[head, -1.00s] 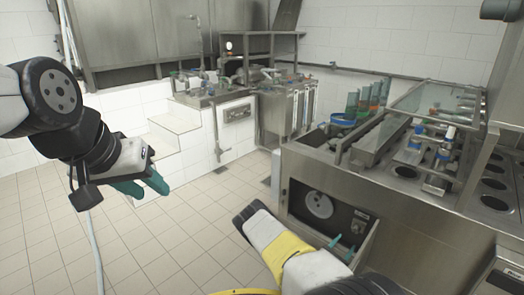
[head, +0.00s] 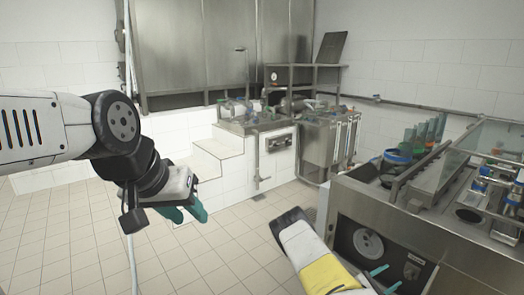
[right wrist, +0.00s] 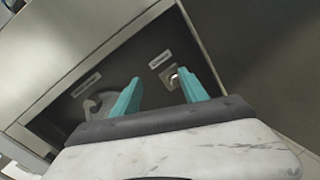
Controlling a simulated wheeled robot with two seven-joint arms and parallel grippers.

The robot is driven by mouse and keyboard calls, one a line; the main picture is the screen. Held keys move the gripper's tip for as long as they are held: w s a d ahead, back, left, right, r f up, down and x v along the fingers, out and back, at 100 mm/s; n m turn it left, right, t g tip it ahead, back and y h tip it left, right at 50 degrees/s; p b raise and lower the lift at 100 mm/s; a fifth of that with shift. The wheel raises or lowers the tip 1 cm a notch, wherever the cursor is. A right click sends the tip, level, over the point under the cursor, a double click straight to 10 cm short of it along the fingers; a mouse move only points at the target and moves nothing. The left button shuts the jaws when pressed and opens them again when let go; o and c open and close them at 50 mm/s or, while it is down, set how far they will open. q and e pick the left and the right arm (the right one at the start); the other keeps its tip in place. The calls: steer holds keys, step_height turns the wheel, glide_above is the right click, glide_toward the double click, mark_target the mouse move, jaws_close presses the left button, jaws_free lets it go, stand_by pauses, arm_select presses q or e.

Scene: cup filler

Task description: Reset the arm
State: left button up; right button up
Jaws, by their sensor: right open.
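My left arm (head: 40,130) reaches in from the left in the head view. My left gripper (head: 190,214) hangs over the tiled floor with its teal fingers apart and nothing seen between them. My right arm (head: 315,260), white with a yellow band, is low at the centre right. My right gripper (head: 389,277) is in front of the steel machine (head: 345,200). In the right wrist view its teal fingers (right wrist: 160,76) are apart and empty. They point at the machine's dark front panel (right wrist: 110,85); whether they touch it cannot be told.
The panel has a round dial (head: 368,244) and a small switch plate (head: 411,270). Blue and green cups (head: 398,155) stand on the machine beside a glass cover (head: 462,147). White steps (head: 217,155) and a steel tank (head: 322,140) stand at the back. The floor (head: 75,235) at left is clear.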

steer(key=s+a+r+m+g+y, duration=0.2)
steer(key=s+r+m+g, duration=0.2)
steer(key=r+m+g, duration=0.4)
steer(key=s+a+r+m+g+y, duration=0.25)
steer(key=r+m, duration=0.25)
steer(key=r, duration=0.5)
steer(key=s+a+r+m+t+y, duration=0.2)
steer(key=s+a+r+t+y, duration=0.2)
steer(key=a+r, duration=0.9)
steer(key=s+a+r+m+t+y, duration=0.3)
steer(key=s+a+r+t+y, duration=0.1)
steer(key=s+a+r+y, duration=0.6)
steer(key=s+a+r, duration=0.2)
steer(key=a+r, duration=0.2)
steer(key=shift+s+t, duration=0.3)
steer(key=shift+t, duration=0.05)
